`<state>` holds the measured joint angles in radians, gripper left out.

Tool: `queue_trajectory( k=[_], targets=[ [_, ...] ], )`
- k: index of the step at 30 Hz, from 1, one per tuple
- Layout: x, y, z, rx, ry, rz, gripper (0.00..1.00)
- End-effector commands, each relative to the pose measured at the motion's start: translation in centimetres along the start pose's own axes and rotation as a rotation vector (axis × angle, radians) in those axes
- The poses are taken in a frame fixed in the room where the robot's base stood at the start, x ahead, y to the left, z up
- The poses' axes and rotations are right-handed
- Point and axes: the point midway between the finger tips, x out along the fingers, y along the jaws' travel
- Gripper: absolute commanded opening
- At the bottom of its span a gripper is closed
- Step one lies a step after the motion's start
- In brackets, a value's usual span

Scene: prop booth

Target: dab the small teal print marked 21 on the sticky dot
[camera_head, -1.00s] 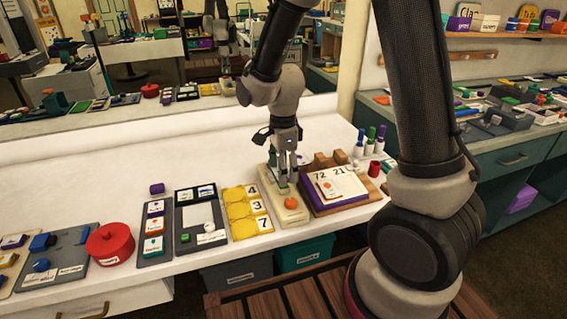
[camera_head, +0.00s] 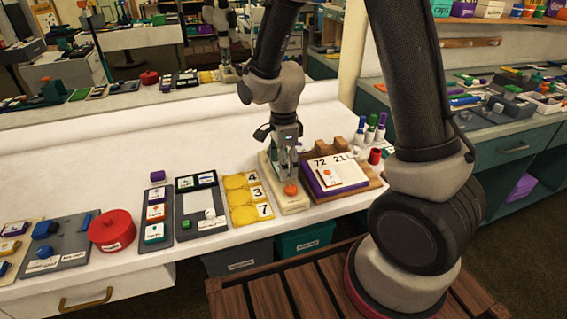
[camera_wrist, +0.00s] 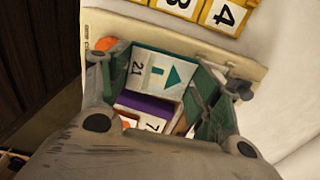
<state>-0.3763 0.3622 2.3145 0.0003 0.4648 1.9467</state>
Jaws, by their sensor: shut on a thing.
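The small print marked 21 (camera_wrist: 160,72), white with a teal arrow and teal edge, sits between the fingers of my gripper (camera_wrist: 157,85) in the wrist view. In the head view my gripper (camera_head: 286,170) points down over a narrow cream board (camera_head: 293,207) and hides the print. An orange round piece (camera_head: 291,188) lies on the board's near end; it also shows beside a finger in the wrist view (camera_wrist: 106,44). I cannot surely make out the sticky dot, nor whether the print touches the board.
Yellow cards marked 4, 3 and 7 (camera_head: 240,181) lie left of the board. On the right is a purple-edged page block (camera_head: 345,180) showing 72 and 21. Upright pens (camera_head: 371,130) and a red cup (camera_head: 375,157) stand behind it. A red pot (camera_head: 111,230) is farther left.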

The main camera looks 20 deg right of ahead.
Motion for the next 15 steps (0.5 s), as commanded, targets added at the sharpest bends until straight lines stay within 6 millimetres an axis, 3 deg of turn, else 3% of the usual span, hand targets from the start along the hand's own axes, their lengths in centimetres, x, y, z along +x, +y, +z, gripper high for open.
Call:
queue_trajectory(
  k=[15],
  targets=[
    [0.43, 0.02, -0.01, 0.0, 0.0, 0.001, 0.53]
  ],
)
